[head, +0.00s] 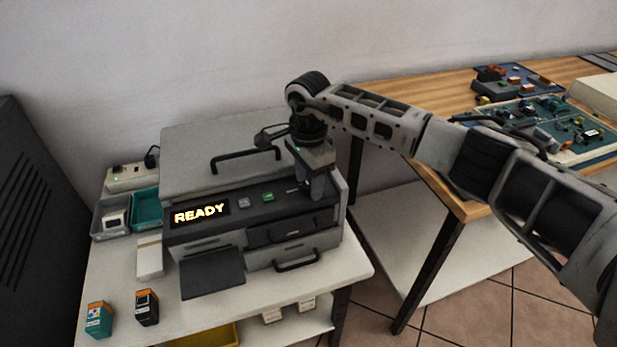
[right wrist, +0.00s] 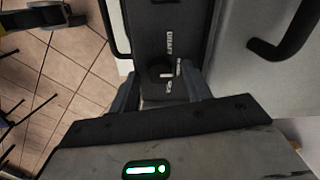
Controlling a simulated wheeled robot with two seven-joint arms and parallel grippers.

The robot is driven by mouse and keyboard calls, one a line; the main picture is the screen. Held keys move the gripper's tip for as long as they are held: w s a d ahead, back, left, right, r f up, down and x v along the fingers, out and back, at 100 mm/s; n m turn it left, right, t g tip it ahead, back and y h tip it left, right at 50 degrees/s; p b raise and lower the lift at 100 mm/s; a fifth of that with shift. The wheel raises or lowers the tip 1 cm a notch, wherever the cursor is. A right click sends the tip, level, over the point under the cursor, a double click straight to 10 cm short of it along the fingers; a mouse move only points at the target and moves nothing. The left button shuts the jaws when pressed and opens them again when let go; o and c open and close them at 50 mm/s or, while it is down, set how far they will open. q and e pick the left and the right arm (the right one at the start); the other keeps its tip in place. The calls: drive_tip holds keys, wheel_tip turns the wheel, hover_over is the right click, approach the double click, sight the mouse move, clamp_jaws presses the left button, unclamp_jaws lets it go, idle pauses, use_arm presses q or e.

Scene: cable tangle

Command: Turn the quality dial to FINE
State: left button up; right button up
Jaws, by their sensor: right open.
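The grey printer (head: 255,150) stands on a white table, and its display (head: 200,214) reads READY. My right gripper (head: 318,192) points down at the right end of the printer's dark front panel and hides the quality dial in the head view. In the right wrist view the round black dial (right wrist: 158,71) lies between the two open fingers of my right gripper (right wrist: 160,80). No clear contact shows. A pale mark shows on the dial. DRAFT is readable beside it; the other labels are too blurred or covered to read surely. My left gripper is not in view.
Two ink cartridges (head: 147,307) stand at the table's front left, near a white box (head: 150,258). Lid handle (head: 245,158) and drawer handle (head: 297,262) stick out of the printer. A wooden bench (head: 400,85) with circuit boards stands at right, under my right arm.

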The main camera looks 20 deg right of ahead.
drive_tip(key=shift+f, duration=0.1)
drive_tip(key=c, duration=1)
drive_tip(key=m+b, duration=0.1)
drive_tip(key=m, duration=0.4)
drive_tip(key=shift+m, duration=0.4)
drive_tip(key=m, duration=0.5)
drive_tip(key=shift+m, duration=0.7)
drive_tip(key=o, duration=1)
